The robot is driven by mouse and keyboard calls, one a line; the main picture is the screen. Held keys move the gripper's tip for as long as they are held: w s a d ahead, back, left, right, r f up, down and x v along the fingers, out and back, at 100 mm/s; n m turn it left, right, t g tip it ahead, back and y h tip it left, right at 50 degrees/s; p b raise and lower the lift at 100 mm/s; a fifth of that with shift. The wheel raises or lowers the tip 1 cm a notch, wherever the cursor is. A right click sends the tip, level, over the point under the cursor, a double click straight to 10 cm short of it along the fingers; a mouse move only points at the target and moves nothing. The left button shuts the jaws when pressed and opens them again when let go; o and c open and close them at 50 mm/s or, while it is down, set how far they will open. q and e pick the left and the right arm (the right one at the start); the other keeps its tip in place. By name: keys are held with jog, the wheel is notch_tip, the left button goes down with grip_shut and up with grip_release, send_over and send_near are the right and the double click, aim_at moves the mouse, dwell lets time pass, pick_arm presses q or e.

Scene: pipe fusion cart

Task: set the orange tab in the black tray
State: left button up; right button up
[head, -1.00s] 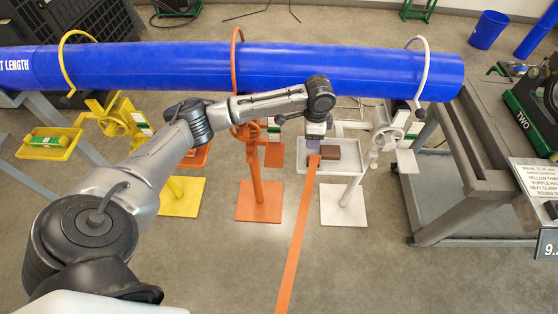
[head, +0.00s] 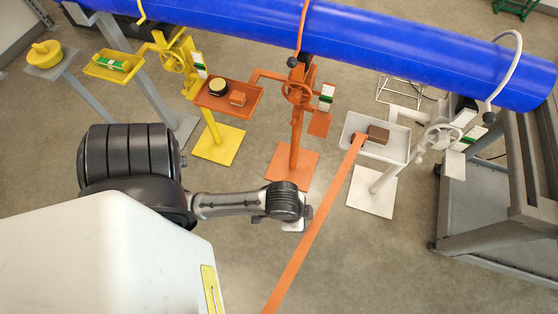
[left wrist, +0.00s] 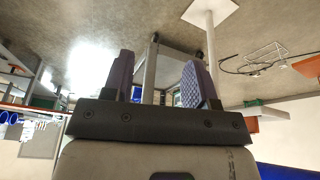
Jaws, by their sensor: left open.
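The orange tab (head: 357,143) shows as the upper end of a long orange strap (head: 318,218). It lies over the left part of a white tray (head: 400,149), beside a brown block (head: 378,134). The strap runs down to the bottom edge of the head view. My left gripper (head: 296,226) is below and left of the tray, apart from it, close to the strap's left side. In the left wrist view the left gripper (left wrist: 158,65) has its purple-padded fingers apart with nothing between them. I see no black tray. My right gripper is not in view.
A blue pipe (head: 380,38) crosses the top. An orange tray (head: 212,104) holds a round dark item and a small block. A yellow tray (head: 95,69) holds a green item. Stands and a grey cart (head: 490,205) surround the white tray.

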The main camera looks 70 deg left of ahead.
pick_arm(q)
jog(key=s, duration=0.1)
jog(key=s+a+r+n, duration=0.1)
jog(key=s, duration=0.1)
jog(key=s+a+n+y, duration=0.1)
jog(key=s, duration=0.1)
jog(key=shift+s+a+r, duration=0.15)
jog(key=shift+s+a, duration=0.05)
jog(key=shift+c, duration=0.7)
jog(key=shift+w, duration=0.1)
